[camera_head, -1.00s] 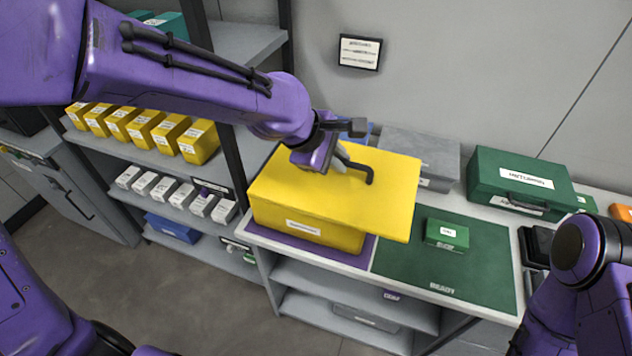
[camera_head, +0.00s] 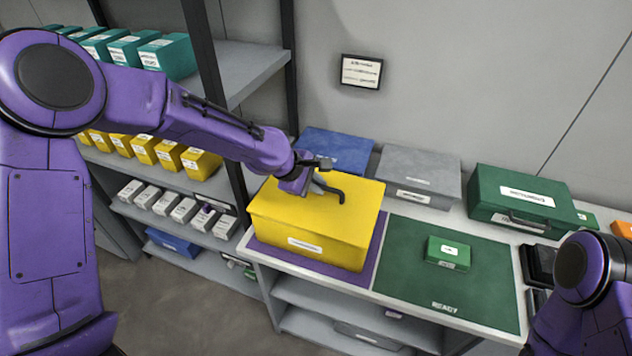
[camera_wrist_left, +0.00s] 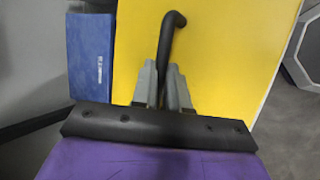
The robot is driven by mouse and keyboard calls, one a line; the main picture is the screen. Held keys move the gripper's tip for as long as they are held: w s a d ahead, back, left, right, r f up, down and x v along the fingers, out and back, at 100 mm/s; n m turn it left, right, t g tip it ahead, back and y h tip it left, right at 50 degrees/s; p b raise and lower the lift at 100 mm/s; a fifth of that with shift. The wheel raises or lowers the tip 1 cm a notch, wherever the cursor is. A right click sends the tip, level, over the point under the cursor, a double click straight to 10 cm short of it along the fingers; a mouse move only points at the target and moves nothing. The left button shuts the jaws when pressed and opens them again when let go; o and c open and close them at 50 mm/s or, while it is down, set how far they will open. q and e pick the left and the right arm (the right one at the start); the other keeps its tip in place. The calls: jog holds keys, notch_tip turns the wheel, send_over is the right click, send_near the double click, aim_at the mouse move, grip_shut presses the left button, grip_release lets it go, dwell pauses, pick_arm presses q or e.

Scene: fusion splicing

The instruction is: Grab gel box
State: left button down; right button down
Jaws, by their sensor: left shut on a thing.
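No label that I can read says gel, so I cannot tell which box is the gel box. A large yellow box (camera_head: 308,238) stands on a purple mat, its lid (camera_head: 285,205) sitting on top. My left gripper (camera_head: 316,186) is shut on the lid's bent black handle (camera_head: 334,193). The left wrist view shows its two grey fingers (camera_wrist_left: 164,88) close together at the handle (camera_wrist_left: 166,40). A small green box (camera_head: 447,251) sits on the green mat. Small yellow boxes (camera_head: 168,155) stand in a row on the shelf. My right gripper is out of view.
Blue (camera_head: 335,148), grey (camera_head: 418,172) and large green (camera_head: 522,198) cases line the back of the worktop. White boxes (camera_head: 184,205) and teal boxes (camera_head: 165,57) fill other shelves. A dark shelf post (camera_head: 215,90) stands behind my left arm. The green mat (camera_head: 405,270) is mostly clear.

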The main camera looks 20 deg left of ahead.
aim_at(307, 202)
pick_arm(q)
jog(key=c, duration=1.1)
grip_release()
jog(key=shift+s+d+f, duration=0.1)
jog(key=shift+c, duration=0.2)
jog(key=shift+s+b, duration=0.1)
jog(key=shift+b, duration=0.85)
jog(key=b+v, duration=0.1)
jog(key=v, duration=0.8)
jog(key=shift+s+a+r, duration=0.2)
jog(key=shift+a+r, duration=0.05)
jog(key=o, duration=0.4)
jog(key=shift+s+r, duration=0.15)
jog(key=shift+r, duration=0.05)
jog(key=shift+c, duration=0.2)
jog(key=o, duration=0.8)
jog(key=shift+a, duration=0.1)
